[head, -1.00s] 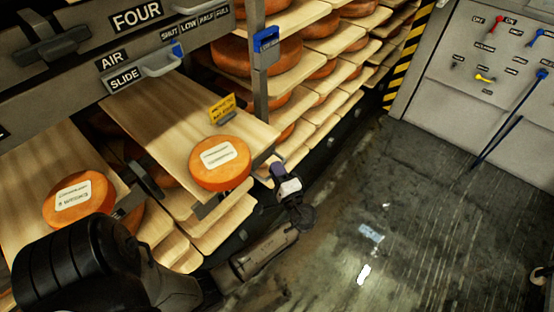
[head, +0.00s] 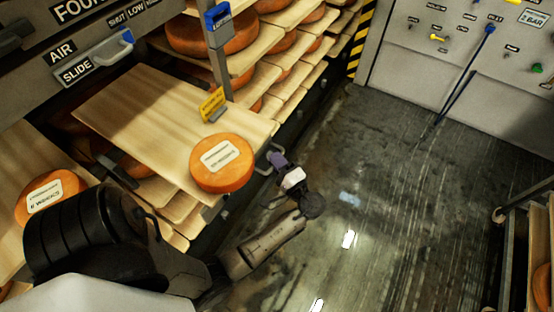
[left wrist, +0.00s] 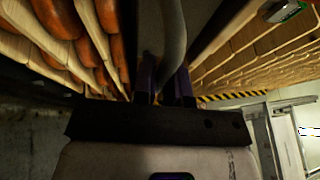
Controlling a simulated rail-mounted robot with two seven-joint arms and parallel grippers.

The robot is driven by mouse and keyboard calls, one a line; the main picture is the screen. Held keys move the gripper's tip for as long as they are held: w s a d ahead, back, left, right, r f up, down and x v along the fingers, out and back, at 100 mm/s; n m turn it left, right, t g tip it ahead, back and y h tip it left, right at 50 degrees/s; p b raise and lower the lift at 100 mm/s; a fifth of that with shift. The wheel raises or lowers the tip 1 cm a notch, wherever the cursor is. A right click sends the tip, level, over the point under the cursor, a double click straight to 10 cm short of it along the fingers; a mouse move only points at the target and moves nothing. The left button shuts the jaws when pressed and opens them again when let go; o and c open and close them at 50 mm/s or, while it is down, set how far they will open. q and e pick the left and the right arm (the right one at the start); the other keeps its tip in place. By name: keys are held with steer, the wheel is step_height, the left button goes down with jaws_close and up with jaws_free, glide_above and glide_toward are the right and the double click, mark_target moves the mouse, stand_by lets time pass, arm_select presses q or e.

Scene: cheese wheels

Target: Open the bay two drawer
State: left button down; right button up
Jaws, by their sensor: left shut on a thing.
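A wooden drawer board (head: 140,108) sticks out from the rack in the head view, with an orange cheese wheel (head: 235,177) with a white label on its outer end. A grey bar handle (head: 266,158) is at the board's front edge. My left gripper (head: 279,160) is shut on this handle; its purple fingers (left wrist: 168,88) hold the grey bar (left wrist: 172,35) in the left wrist view. The drawer's bay number is not readable. My right gripper is not in view.
A yellow tag (head: 212,103) stands by the board's far edge, near a post with a blue tag (head: 217,24). Another labelled cheese (head: 50,197) lies at left. The floor (head: 400,210) to the right is open, up to a grey control panel (head: 475,65) and a shelf (head: 541,250).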

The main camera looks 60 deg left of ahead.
arm_select(q)
steer(key=c, duration=1.2)
jaws_free()
steer(key=p+v, duration=0.1)
steer(key=v, duration=0.6)
steer(key=shift+d+f, duration=0.1)
steer(key=shift+d, duration=0.15)
